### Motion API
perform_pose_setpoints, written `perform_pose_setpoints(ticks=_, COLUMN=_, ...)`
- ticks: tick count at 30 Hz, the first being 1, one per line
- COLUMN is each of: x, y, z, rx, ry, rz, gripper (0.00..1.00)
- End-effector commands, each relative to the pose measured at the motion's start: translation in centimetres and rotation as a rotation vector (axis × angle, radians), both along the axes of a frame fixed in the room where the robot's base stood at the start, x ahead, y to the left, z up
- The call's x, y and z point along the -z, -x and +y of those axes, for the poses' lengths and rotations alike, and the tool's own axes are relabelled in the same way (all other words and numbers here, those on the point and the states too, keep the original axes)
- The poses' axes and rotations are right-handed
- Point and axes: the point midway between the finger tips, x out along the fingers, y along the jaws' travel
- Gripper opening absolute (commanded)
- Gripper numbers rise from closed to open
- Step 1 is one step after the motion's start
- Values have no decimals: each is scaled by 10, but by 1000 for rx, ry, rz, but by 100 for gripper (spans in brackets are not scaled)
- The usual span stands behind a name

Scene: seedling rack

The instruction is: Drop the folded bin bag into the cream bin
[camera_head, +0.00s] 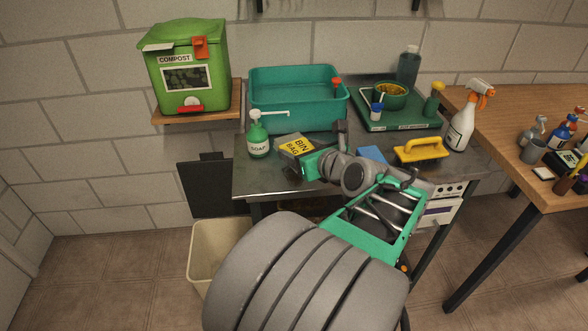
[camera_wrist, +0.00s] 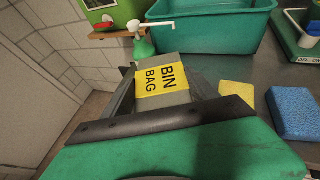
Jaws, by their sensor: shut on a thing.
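The folded bin bag (camera_head: 297,147) is a grey packet with a yellow "BIN BAG" label. My gripper (camera_head: 308,157) is shut on it at the front left of the dark metal worktop. In the wrist view the bag (camera_wrist: 163,82) lies between the two fingers of my gripper (camera_wrist: 165,97), label facing up. I cannot tell whether the bag still touches the worktop. The cream bin (camera_head: 203,252) stands on the floor below the worktop's left end. My arm hides its right part, and I see no contents in the visible part.
A green soap bottle (camera_head: 258,138) stands just left of the bag, with a teal basin (camera_head: 292,120) behind. A blue sponge (camera_head: 371,154), a yellow-handled brush (camera_head: 421,150) and a spray bottle (camera_head: 461,128) stand right. A yellow sponge (camera_wrist: 237,92) lies near my gripper. A black panel (camera_head: 205,190) is above the bin.

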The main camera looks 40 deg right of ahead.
Motion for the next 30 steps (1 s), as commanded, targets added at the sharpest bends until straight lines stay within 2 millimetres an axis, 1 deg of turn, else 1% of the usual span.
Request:
perform_pose_setpoints(ticks=1, x=17, y=-9, z=1, rx=-5, ry=-8, rz=3, gripper=29)
perform_pose_setpoints(ticks=3, x=29, y=-19, z=0, rx=-4, ry=-6, rz=2, gripper=29)
perform_pose_setpoints(ticks=6, x=41, y=-30, z=-2, rx=-2, ry=-4, rz=2, gripper=29)
perform_pose_setpoints(ticks=11, x=53, y=-40, z=-3, rx=-1, ry=-4, rz=2, gripper=29)
perform_pose_setpoints(ticks=12, x=59, y=-44, z=-4, rx=-2, ry=-5, rz=3, gripper=29)
perform_pose_setpoints(ticks=15, x=81, y=-43, z=-4, rx=3, ry=-6, rz=4, gripper=29)
perform_pose_setpoints(ticks=16, x=84, y=-43, z=-5, rx=3, ry=-5, rz=3, gripper=29)
perform_pose_setpoints(ticks=27, x=89, y=-43, z=-4, rx=2, ry=-4, rz=2, gripper=29)
perform_pose_setpoints(ticks=28, x=89, y=-43, z=-4, rx=2, ry=-3, rz=2, gripper=69)
perform_pose_setpoints(ticks=30, x=88, y=-43, z=-4, rx=2, ry=-3, rz=1, gripper=75)
